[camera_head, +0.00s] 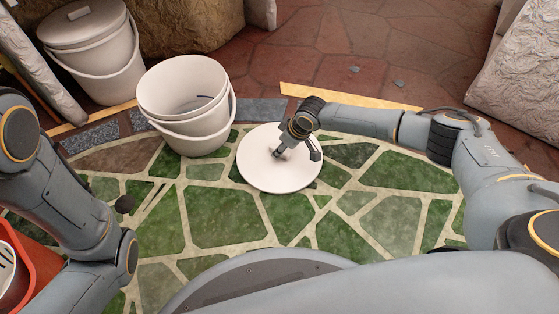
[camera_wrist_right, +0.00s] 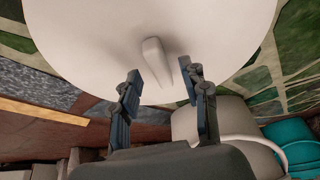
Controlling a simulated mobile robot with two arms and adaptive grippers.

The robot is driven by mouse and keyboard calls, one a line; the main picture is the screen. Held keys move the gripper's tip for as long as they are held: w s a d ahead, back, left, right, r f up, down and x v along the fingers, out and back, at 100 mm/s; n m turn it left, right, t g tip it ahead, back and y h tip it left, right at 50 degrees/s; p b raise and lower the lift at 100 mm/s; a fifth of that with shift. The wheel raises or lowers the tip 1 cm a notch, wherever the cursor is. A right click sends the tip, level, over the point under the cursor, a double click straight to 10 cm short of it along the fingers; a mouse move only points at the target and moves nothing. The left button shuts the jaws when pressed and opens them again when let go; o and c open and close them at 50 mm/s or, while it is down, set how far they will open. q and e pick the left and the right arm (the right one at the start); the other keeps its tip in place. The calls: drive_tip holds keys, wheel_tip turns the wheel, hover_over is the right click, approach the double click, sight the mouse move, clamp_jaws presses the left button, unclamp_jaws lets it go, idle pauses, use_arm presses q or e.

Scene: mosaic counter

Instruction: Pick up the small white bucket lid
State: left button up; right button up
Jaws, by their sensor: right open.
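The round white lid (camera_head: 262,178) lies flat on the green mosaic counter in the head view, just right of the open bucket. Its raised handle (camera_wrist_right: 155,60) stands out from the lid in the right wrist view. My right gripper (camera_head: 297,153) is over the lid's upper part in the head view. In the wrist view the same right gripper (camera_wrist_right: 161,88) is open, its fingers spread either side of the handle's tip, with gaps to it. My left arm shows at the left, but its gripper is out of the picture.
An open white bucket (camera_head: 190,128) stands close left of the lid. Another white bucket (camera_head: 103,65) with a lid on stands behind it, near rocks. An orange-red container (camera_head: 42,262) is at the lower left. The green mosaic (camera_head: 225,215) in front of the lid is clear.

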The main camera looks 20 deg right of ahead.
drive_tip(key=shift+w+a+f, duration=0.15)
drive_tip(key=shift+w+f, duration=0.05)
drive_tip(key=shift+f, duration=0.45)
drive_tip(key=shift+r, duration=0.1)
clamp_jaws()
